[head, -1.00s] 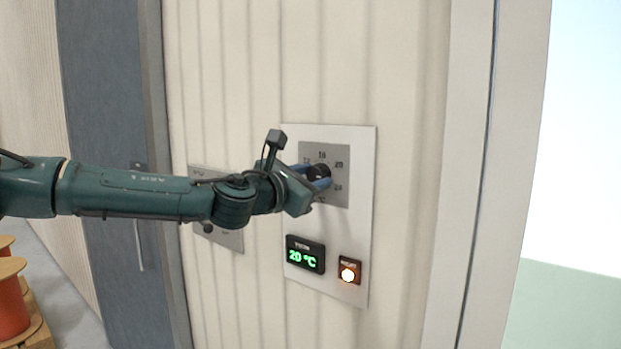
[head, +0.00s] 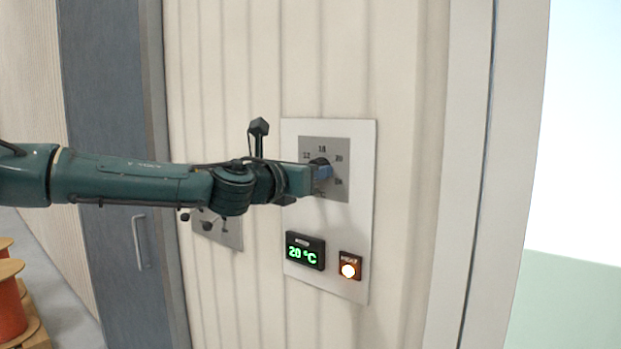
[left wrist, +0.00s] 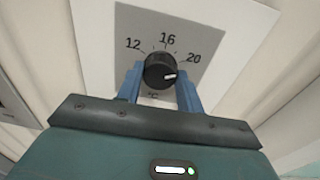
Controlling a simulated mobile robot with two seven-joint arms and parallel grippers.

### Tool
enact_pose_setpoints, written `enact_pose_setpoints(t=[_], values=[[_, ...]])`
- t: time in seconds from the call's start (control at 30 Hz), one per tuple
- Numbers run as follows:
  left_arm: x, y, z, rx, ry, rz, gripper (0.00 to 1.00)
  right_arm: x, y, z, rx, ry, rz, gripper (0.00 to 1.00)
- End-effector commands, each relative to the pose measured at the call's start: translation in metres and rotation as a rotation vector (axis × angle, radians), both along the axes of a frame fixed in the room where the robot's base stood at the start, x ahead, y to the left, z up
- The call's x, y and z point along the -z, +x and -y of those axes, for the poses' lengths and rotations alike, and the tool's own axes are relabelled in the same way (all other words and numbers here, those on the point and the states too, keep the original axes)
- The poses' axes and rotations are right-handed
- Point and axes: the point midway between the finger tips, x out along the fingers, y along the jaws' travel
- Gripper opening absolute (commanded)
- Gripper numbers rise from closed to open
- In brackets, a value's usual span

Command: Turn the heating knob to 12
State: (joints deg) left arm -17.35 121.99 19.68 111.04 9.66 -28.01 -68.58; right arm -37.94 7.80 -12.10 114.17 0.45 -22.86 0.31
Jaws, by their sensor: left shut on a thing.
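The heating knob (left wrist: 160,70) is a black round dial on a grey scale plate marked 12, 16 and 20 in the left wrist view. Its white pointer line points right and slightly down, below the 20 mark. In the head view the knob (head: 318,162) is partly hidden by my fingers, and a further mark shows below 20. My left gripper (head: 322,172) is shut on the knob, with one blue finger on each side of it in the left wrist view. The green display (head: 305,253) reads 20 °C. My right gripper is not in view.
A lit orange button (head: 349,267) sits right of the display on the white panel (head: 335,225). A second grey plate with small levers (head: 215,228) is at left, behind my arm. A blue-grey door (head: 105,100) and cable reels (head: 10,300) are farther left.

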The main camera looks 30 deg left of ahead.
Motion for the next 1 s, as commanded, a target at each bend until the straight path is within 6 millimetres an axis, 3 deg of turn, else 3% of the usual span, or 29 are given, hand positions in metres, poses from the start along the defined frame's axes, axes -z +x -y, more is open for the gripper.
enact_pose_setpoints(t=[1.0], values=[[0.000,0.000,-0.001,-0.001,-0.967,-0.076,0.14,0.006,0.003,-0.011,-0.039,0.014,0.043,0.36]])
